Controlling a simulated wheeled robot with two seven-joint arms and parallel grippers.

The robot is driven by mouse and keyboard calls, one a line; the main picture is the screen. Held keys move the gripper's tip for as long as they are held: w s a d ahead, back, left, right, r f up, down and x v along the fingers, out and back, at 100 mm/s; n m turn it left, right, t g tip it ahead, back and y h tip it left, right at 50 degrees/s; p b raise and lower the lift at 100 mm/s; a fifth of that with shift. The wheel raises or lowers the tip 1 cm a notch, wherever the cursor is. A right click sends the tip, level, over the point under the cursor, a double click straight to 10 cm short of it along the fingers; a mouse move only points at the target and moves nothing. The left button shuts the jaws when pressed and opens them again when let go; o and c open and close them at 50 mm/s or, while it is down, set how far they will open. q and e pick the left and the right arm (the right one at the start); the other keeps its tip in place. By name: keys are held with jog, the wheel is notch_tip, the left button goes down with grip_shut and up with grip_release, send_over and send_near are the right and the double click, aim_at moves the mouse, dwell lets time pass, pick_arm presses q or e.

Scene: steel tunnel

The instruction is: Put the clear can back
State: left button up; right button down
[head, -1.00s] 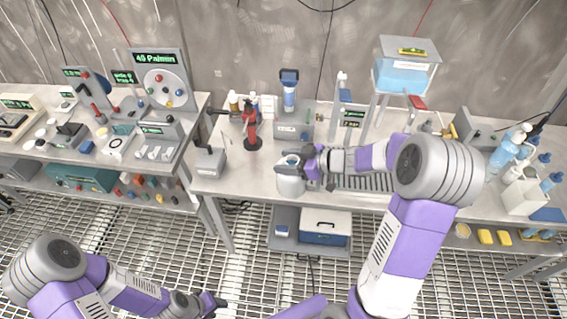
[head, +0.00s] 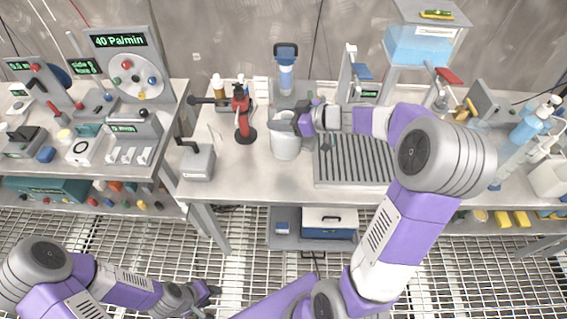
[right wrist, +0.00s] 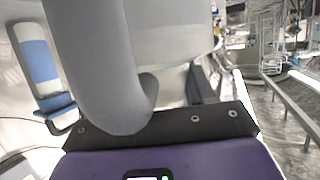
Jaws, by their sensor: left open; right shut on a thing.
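The can (head: 286,147), a pale grey, translucent-looking vessel, is upright at the middle bench in the head view, just right of a red stand. I cannot tell whether its base touches the bench top. My right gripper (head: 301,123) is shut on the can at its upper right side; the exact grip is partly hidden. In the right wrist view a thick grey curved part (right wrist: 95,60), apparently the can's handle, fills the space before the gripper, with a pale body behind it. My left gripper (head: 208,294) is open and empty, low over the grating floor.
A ribbed drain rack (head: 352,162) lies right of the can. The red stand (head: 241,115) and a grey box with handle (head: 197,162) are to its left. A blue-topped device (head: 286,75) stands behind. A raised water tank (head: 420,45) is at the back right. Bare bench lies in front.

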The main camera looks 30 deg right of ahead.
notch_tip(320, 180, down, 10)
jog(key=b, duration=0.5)
jog(key=shift+r, duration=0.15)
jog(key=shift+c, duration=1.9)
grip_release()
